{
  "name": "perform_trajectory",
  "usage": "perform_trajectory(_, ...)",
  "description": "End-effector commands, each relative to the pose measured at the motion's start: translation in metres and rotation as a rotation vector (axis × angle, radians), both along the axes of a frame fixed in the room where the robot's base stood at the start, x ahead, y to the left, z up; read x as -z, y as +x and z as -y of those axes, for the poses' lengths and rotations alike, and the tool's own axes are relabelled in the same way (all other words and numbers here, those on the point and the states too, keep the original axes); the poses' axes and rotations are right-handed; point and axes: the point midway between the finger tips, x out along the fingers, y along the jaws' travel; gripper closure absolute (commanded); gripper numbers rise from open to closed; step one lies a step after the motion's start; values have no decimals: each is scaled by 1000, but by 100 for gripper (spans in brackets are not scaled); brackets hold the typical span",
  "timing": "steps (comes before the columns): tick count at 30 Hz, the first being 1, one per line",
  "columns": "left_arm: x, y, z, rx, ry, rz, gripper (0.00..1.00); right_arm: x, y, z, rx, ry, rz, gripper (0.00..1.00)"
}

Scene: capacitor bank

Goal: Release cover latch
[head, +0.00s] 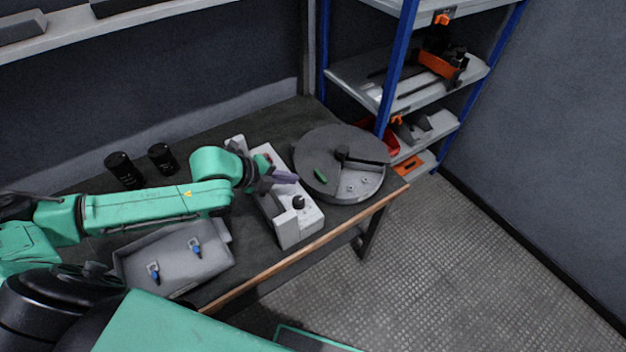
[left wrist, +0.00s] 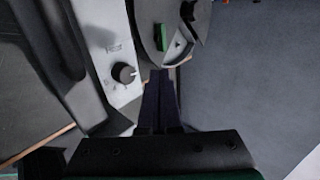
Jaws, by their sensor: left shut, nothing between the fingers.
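A round grey unit (head: 318,155) with a flat top stands at the right end of the bench. A black lever (head: 362,158) and a small green piece (head: 320,175) sit on it; I cannot tell for sure which one is the cover latch. The green piece (left wrist: 161,38) stands upright near the top of the left wrist view, ahead of my fingers. My left gripper (head: 292,178) is shut and empty, above the gap between the control box (head: 287,238) and the round unit. Its dark fingers (left wrist: 160,82) lie together. My right gripper is out of view.
The control box has a black knob (head: 298,202). A grey tray (head: 190,277) with two small blue-and-silver parts lies at front left. Two black cylinders (head: 122,170) stand behind my arm. A blue-framed shelf (head: 395,75) stands behind right.

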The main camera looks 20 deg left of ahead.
Motion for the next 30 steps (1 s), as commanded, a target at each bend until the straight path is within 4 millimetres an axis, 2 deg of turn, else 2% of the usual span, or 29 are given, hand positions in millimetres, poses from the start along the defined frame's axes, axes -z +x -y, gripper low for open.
perform_trajectory(4, 10, 9, 8, -3, -6, 0, 100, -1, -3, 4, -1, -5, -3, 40)
perform_trajectory(9, 33, 29, 26, -1, -7, -1, 100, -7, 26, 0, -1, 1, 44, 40)
perform_trajectory(11, 42, 37, 31, -3, -5, -1, 100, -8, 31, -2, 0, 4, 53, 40)
perform_trajectory(18, 65, 55, 45, -1, -2, 0, 100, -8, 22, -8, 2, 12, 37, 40)
perform_trajectory(30, 67, 56, 46, -1, 1, -1, 100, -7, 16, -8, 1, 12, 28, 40)
